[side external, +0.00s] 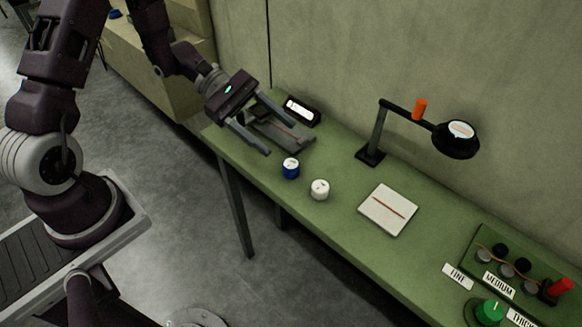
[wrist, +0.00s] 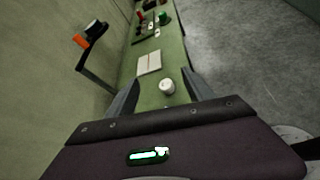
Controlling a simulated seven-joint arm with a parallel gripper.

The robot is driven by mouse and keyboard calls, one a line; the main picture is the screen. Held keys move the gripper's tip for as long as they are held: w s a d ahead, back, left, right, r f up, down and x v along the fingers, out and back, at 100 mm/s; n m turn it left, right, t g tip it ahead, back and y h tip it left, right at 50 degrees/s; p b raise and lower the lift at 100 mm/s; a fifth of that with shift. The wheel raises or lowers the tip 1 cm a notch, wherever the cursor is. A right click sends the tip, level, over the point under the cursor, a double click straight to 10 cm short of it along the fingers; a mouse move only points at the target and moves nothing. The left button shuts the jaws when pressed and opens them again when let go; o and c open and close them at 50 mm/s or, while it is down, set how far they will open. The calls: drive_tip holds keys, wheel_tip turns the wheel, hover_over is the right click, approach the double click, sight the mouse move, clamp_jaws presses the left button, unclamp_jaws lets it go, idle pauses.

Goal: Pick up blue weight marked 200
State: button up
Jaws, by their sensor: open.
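The blue weight (side external: 291,168) is a small blue cylinder with a pale top, upright on the green table; its marking is too small to read. A similar white weight (side external: 320,189) stands to its right and nearer the camera; it also shows in the wrist view (wrist: 167,87), seen between the fingers. My gripper (side external: 284,138) is open and empty, above the table's far left end, up and left of the blue weight and apart from it. In the wrist view my gripper (wrist: 160,95) shows its two fingers spread; the blue weight is not visible there.
A grey device with a lit display (side external: 301,110) sits beneath and behind my gripper. A lamp-like stand (side external: 377,135) rises by the wall. A white pad (side external: 388,210) lies right of the weights. A green rack (side external: 510,272) and green knob (side external: 489,311) are at the right.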

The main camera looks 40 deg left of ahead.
sight(290, 163)
drive_tip(key=a+f+n+t, duration=0.1)
drive_tip(key=f+n, duration=0.1)
drive_tip(key=f, duration=0.1)
drive_tip(key=w+a+f+n+t, duration=0.1)
drive_tip(key=f+n, duration=0.1)
drive_tip(key=f, duration=0.1)
drive_tip(key=a+f+n+t, duration=0.1)
drive_tip(key=f, duration=0.2)
drive_tip(key=shift+w+a+f+n, duration=0.2)
drive_tip(key=shift+a+n, duration=0.2)
drive_tip(key=shift+y, duration=0.3)
drive_tip(key=x, duration=0.7)
drive_tip(key=shift+w+a+f, duration=0.1)
drive_tip(key=shift+a+f, duration=0.05)
drive_tip(key=shift+f, duration=0.15)
clamp_jaws()
